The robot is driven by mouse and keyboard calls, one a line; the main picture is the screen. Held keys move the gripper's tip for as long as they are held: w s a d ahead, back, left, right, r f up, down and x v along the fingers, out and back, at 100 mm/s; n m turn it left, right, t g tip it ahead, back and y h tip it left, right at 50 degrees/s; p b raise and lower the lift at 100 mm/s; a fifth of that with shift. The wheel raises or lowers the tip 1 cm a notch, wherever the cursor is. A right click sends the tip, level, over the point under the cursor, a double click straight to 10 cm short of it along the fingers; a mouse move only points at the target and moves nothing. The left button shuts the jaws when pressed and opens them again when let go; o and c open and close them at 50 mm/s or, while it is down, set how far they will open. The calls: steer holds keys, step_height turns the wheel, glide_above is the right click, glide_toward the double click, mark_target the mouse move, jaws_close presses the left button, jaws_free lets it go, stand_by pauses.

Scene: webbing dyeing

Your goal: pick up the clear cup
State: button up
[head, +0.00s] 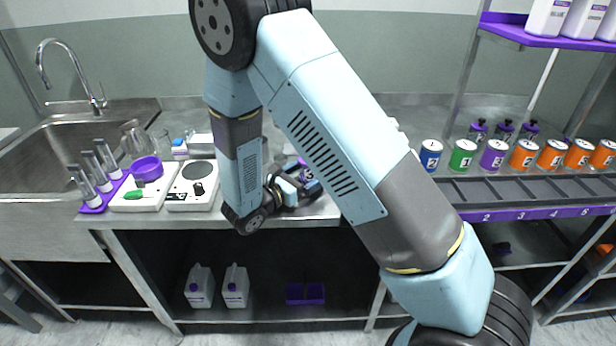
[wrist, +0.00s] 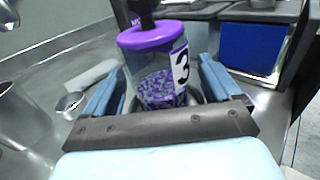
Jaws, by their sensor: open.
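Clear, glass-like cups (head: 133,138) stand at the back left of the bench beside the sink in the head view; I cannot tell which one is the task's clear cup. My gripper (head: 298,187) is over the middle of the bench, well to the right of them. In the wrist view my gripper (wrist: 160,88) is open, with its blue fingers apart. A clear jar with a purple lid (wrist: 150,38), a "3" label and purple specks inside stands upright between or just beyond the fingers. I cannot tell whether they touch it. My arm hides part of the bench.
A white scale (head: 192,186), a second white device with a purple bowl (head: 146,168), and a purple rack of tubes (head: 94,205) stand left. Several coloured cans (head: 463,154) line the right. In the wrist view, a blue bin (wrist: 250,48) stands right and a pale cylinder (wrist: 92,76) lies left.

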steer(key=shift+w+d, duration=0.35)
steer(key=shift+d, duration=0.05)
steer(key=c, duration=1.2)
